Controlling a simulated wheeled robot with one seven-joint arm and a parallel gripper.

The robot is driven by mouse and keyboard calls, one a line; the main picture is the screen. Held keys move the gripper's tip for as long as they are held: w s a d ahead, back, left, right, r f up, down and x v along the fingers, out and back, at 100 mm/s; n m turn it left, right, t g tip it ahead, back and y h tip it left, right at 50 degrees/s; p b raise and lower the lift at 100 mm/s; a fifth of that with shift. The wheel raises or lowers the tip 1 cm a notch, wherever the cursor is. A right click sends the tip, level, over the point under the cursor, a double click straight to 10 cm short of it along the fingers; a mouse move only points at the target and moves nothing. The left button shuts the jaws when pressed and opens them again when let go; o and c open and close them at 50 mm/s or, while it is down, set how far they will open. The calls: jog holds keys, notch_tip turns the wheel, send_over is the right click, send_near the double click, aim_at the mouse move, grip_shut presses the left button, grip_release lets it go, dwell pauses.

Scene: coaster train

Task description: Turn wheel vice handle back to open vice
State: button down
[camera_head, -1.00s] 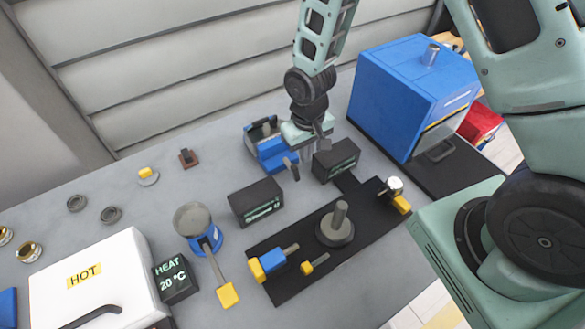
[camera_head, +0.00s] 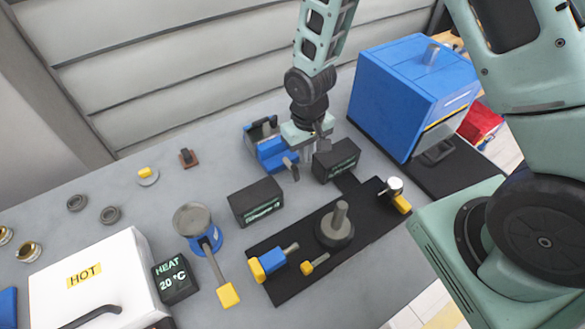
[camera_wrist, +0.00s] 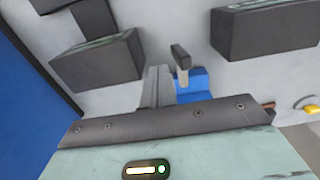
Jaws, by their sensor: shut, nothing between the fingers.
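The wheel vice (camera_head: 270,148) is the blue block with grey jaws at the back middle of the bench. Its dark handle (camera_head: 291,168) sticks out at its front right; the handle also shows in the wrist view (camera_wrist: 181,57), with part of the blue vice body (camera_wrist: 191,84) behind it. My gripper (camera_head: 308,155) points down just right of the vice. Its grey fingers (camera_wrist: 156,86) are together and hold nothing. They are beside the handle; I cannot tell whether they touch it. Whether a wheel sits between the jaws is unclear.
Dark display boxes (camera_head: 256,202) (camera_head: 337,160) stand close in front of the vice and right of my gripper. A blue machine (camera_head: 412,95) stands at the right. A black fixture plate (camera_head: 290,285) lies in front.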

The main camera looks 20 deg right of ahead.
jog(key=shift+f+b, duration=0.8)
jog(key=shift+f, duration=0.3)
jog(key=shift+s+a, duration=0.25)
jog(key=shift+a, duration=0.75)
jog(key=shift+r, duration=0.15)
notch_tip(320, 180, up, 8)
jog(key=p, duration=0.5)
jog(key=shift+p, duration=0.4)
dwell(0.5)
